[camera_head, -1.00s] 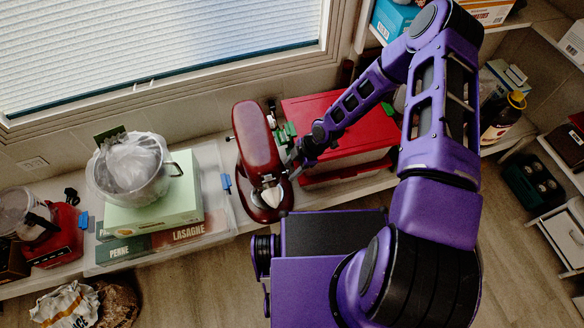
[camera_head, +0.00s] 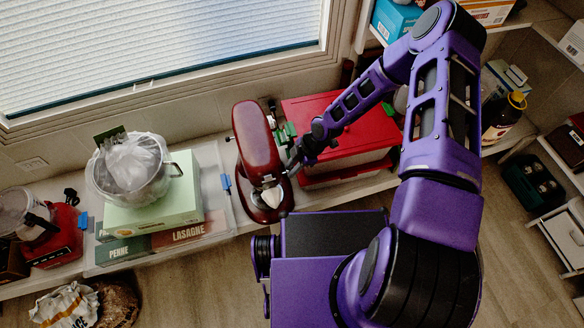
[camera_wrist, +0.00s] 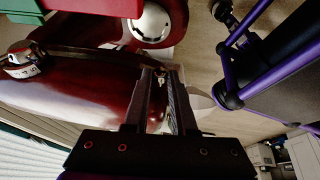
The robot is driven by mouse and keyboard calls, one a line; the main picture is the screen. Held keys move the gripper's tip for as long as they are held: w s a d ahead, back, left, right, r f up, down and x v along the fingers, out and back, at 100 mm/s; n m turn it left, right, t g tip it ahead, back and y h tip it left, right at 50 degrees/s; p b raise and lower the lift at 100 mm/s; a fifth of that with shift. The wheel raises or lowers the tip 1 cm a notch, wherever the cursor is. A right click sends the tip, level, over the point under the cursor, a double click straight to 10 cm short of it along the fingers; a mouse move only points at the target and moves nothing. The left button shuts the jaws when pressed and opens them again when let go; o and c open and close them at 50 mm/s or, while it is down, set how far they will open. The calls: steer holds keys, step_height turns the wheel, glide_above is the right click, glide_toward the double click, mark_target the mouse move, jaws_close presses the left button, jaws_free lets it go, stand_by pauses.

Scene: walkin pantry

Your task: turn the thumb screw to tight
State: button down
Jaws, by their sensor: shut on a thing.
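A dark red stand mixer (camera_head: 257,142) stands on the shelf below the window. My gripper (camera_head: 292,163) is at the right side of its head, near the front. In the wrist view the mixer's glossy red body (camera_wrist: 85,85) fills the left and middle. The two dark fingers (camera_wrist: 160,76) reach up to it, close together. A small metallic piece, which looks like the thumb screw (camera_wrist: 160,73), shows between the fingertips, mostly hidden by them. My gripper is shut on it. How far the screw is turned cannot be seen.
A red-lidded bin (camera_head: 335,118) stands close right of the mixer, behind my forearm. A pot (camera_head: 130,172) sits on a green box (camera_head: 155,211) to the left. A blue clip (camera_head: 226,182) is beside the mixer.

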steer(key=shift+w, duration=0.1)
steer(key=shift+w+a+f+m+g+h+b, duration=0.15)
steer(key=shift+w+m+g+h+b, duration=0.35)
steer(key=shift+g, duration=1.25)
steer(key=shift+w+a+f+m+g+h+b, duration=0.25)
steer(key=shift+g+b, duration=0.6)
steer(key=shift+g, duration=0.85)
steer(key=shift+w+d+f+m+g+h+b, duration=0.15)
steer(key=shift+m+g+h+b, duration=0.4)
steer(key=shift+g, duration=1.2)
steer(key=shift+w+r+g, duration=0.1)
steer(key=shift+g, duration=0.2)
steer(key=c, duration=0.7)
jaws_free()
steer(key=shift+c, duration=0.2)
